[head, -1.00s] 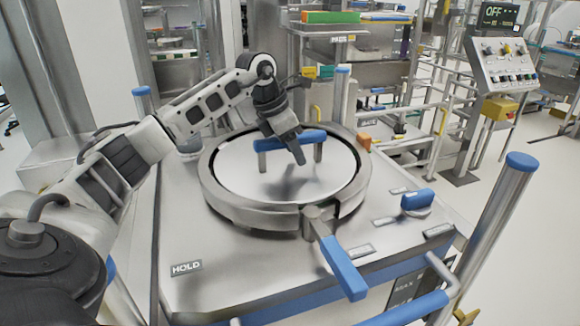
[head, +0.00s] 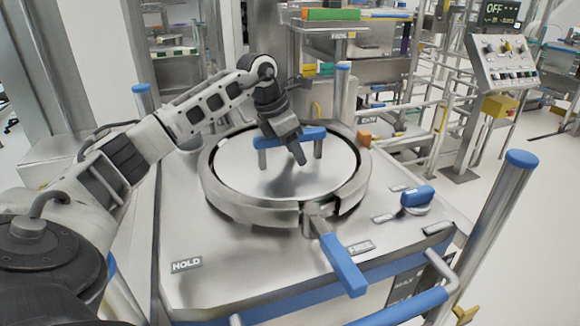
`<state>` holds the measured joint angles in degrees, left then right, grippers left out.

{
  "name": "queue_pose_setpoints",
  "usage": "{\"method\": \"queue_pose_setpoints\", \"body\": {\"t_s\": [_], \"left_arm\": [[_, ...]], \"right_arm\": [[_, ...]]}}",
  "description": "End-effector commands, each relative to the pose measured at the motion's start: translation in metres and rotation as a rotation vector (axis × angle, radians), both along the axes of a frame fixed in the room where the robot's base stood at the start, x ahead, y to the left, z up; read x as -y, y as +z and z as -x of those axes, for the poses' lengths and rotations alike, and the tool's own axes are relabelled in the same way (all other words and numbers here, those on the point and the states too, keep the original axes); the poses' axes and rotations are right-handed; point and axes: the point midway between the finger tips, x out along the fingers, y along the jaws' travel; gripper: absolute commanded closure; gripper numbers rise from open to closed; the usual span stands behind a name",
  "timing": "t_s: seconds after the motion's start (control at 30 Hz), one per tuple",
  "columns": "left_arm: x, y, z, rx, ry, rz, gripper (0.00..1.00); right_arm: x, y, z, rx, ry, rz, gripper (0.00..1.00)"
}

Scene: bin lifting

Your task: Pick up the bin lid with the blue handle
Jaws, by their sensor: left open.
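The round silver bin lid (head: 245,175) lies flat inside a metal ring (head: 240,208) on top of the steel bin housing. Its blue bar handle (head: 310,134) stands on short metal posts above the lid's far part. My left gripper (head: 295,152) is open and points down at the handle, with its fingers overlapping the bar in the head view. I cannot tell whether the fingers touch the handle or stand just in front of it. My right gripper is not in view.
A latch lever with a blue grip (head: 342,264) sticks out from the ring's front. A blue knob (head: 417,197) sits on the right of the housing top. A blue-capped post (head: 518,190) stands at the right.

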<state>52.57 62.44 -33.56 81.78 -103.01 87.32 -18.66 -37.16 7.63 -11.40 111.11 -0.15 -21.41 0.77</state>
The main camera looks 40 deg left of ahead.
Motion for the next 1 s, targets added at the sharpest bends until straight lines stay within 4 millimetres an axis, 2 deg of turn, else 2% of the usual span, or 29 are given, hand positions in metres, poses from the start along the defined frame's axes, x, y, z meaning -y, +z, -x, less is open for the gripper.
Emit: {"method": "queue_pose_setpoints", "body": {"t_s": [0.07, 0.23, 1.0], "left_arm": [[0.0001, -0.0008, 0.0003, -0.002, 0.0, 0.0, 0.53], [0.0002, -0.0011, 0.0003, -0.002, 0.0, 0.0, 1.0], [0.0003, -0.0016, 0.0004, -0.004, 0.0, 0.001, 1.0]], "right_arm": [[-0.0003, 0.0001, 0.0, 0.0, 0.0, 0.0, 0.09], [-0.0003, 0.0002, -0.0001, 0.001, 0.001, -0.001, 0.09], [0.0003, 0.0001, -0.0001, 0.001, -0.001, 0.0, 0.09]]}}
